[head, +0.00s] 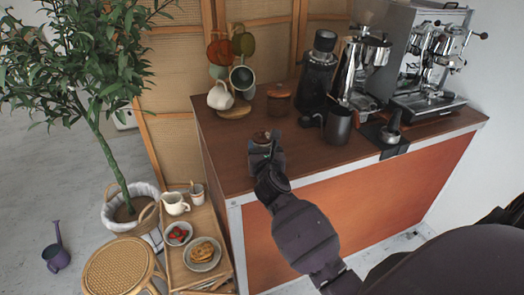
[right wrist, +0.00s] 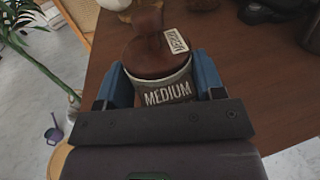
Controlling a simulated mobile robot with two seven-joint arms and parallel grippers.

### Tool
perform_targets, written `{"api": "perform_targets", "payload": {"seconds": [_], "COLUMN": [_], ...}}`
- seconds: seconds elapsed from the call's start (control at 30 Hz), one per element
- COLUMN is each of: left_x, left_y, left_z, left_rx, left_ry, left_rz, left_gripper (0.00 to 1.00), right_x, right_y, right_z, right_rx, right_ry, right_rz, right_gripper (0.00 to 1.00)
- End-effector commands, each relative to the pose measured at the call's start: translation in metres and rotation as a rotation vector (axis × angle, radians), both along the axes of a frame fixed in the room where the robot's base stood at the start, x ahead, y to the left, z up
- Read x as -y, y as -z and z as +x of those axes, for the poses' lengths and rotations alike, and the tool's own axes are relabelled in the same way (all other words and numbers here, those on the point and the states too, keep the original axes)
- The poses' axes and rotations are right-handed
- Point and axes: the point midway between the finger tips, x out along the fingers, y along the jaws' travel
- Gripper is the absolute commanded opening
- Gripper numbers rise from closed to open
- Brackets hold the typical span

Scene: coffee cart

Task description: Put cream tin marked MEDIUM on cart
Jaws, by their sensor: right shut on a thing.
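The cream tin marked MEDIUM (right wrist: 168,92) is between the two blue fingers of my right gripper (right wrist: 164,85) in the right wrist view. It has a brown top and a dark label band with pale letters. In the head view the tin's brown top (head: 261,137) shows at my right gripper (head: 264,152), over the left front part of the cart's wooden top (head: 225,150). The gripper is shut on the tin. Its base is hidden, so I cannot tell whether it touches the cart. My left gripper is not in view.
A brown lidded pot (head: 279,100), a grinder (head: 318,72), a dark pitcher (head: 338,126) and an espresso machine (head: 425,60) stand on the cart. A mug tree (head: 234,108) is at its back left. A low side table (head: 207,272) holds dishes. The cart's front middle top is clear.

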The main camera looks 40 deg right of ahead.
Motion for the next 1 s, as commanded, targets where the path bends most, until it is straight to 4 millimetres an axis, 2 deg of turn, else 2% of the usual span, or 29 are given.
{"api": "perform_targets", "payload": {"seconds": [0.47,0.5,0.63,0.67,1.0], "left_x": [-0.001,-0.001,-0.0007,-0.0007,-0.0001], "left_y": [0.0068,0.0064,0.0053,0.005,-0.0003], "left_z": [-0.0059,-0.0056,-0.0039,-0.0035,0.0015], "left_rx": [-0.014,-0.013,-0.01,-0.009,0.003], "left_ry": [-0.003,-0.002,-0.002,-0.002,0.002], "left_rz": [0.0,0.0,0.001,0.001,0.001], "left_gripper": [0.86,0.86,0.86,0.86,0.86], "right_x": [0.0002,0.0004,0.0004,0.0004,0.0004], "right_y": [0.0057,0.0064,0.0059,0.0059,0.0017], "right_z": [0.0002,0.0,0.0,0.0,0.0], "right_rx": [0.003,0.001,0.002,0.001,0.003], "right_ry": [0.0,0.001,0.001,0.001,0.0], "right_rz": [-0.001,0.0,-0.001,0.0,0.0], "right_gripper": [0.29,0.65,0.85,0.88,0.88]}}
